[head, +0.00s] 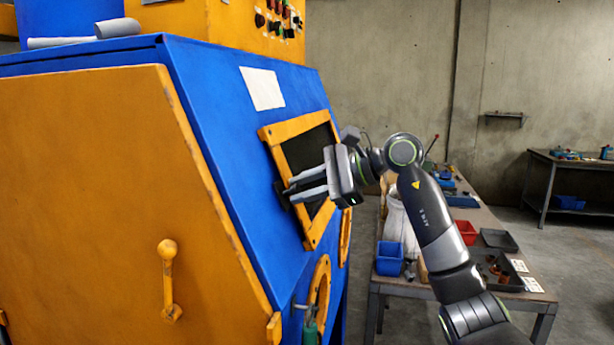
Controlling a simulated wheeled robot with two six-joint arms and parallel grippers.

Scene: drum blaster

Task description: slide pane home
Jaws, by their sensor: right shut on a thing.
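The blaster cabinet (215,110) has a blue sloping front with a yellow window frame (290,128). A dark pane (306,148) shows inside this frame. My right gripper (290,190) reaches in from the right, with its fingertips at the left side of the frame. It is shut on a small dark piece there, which seems to be part of the pane; the fingers hide most of it. I cannot tell how far the pane sits in the frame. My left gripper is not in view.
A yellow side door (100,200) with a lever handle (168,280) fills the left. A round yellow port (319,290) lies below the window. A bench (480,215) with a blue bin (389,258), a red bin (466,232) and trays stands behind my right arm.

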